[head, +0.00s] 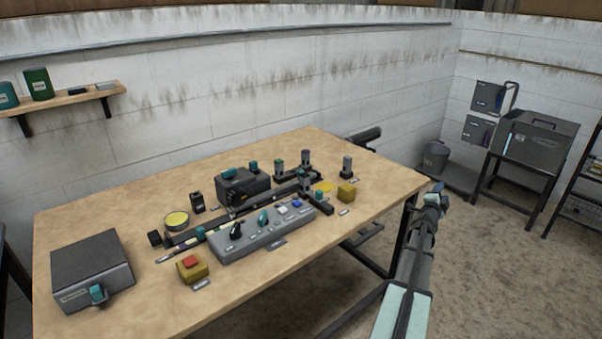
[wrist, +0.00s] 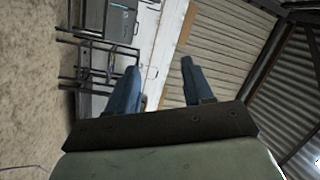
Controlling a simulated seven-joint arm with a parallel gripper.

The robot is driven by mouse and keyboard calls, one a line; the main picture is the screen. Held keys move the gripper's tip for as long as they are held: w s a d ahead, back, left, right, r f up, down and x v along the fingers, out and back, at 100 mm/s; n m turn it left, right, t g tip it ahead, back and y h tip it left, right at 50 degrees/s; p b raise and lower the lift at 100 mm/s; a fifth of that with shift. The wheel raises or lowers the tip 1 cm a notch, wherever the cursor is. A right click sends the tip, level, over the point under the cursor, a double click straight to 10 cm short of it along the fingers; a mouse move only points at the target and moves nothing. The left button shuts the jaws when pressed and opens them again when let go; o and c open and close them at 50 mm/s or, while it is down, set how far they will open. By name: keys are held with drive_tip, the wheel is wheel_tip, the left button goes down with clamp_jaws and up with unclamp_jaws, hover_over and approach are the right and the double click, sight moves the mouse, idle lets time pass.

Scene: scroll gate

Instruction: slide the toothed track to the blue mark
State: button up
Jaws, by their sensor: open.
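A long dark track (head: 217,226) with light markings runs diagonally along the middle of the table (head: 140,205). Its teeth are too small to make out. A small teal piece (head: 200,231) shows beside the track's left part. I cannot tell which spot is the blue mark. My gripper (head: 437,192) is off the table's right edge, apart from the track. In the wrist view its two blue fingers (wrist: 160,90) are spread with nothing between them, and they point toward the wall and roof.
A grey control panel (head: 262,236) with knobs and buttons stands in front of the track. A dark box (head: 243,187) stands behind it. A yellow block with a red button (head: 191,268) and a grey box (head: 92,270) are at the left. The table's front right is clear.

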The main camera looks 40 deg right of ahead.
drive_tip(key=w+r+n+t+y, duration=0.2)
drive_tip(key=w+r+n+t, duration=0.15)
drive_tip(key=w, duration=0.75)
drive_tip(key=w+r+n+t+y, duration=0.2)
drive_tip(key=w+r, duration=0.2)
drive_tip(key=w, duration=0.6)
drive_tip(key=w+a+r+n+y, duration=0.2)
drive_tip(key=w+a, duration=0.1)
drive_tip(key=w, duration=0.4)
drive_tip(key=w+a+r+n+t+y, duration=0.1)
drive_tip(key=w+a+r+n+y, duration=0.15)
drive_tip(key=w, duration=0.45)
drive_tip(key=w+a+r+n+y, duration=0.1)
drive_tip(key=w+a+n+y, duration=0.1)
drive_tip(key=w+a, duration=0.35)
drive_tip(key=n+g+y, duration=0.8)
drive_tip(key=n+g, duration=0.3)
drive_tip(key=n, duration=0.5)
approach(301, 171)
wheel_tip(301, 171, down, 10)
drive_tip(key=shift+d+f, duration=0.1)
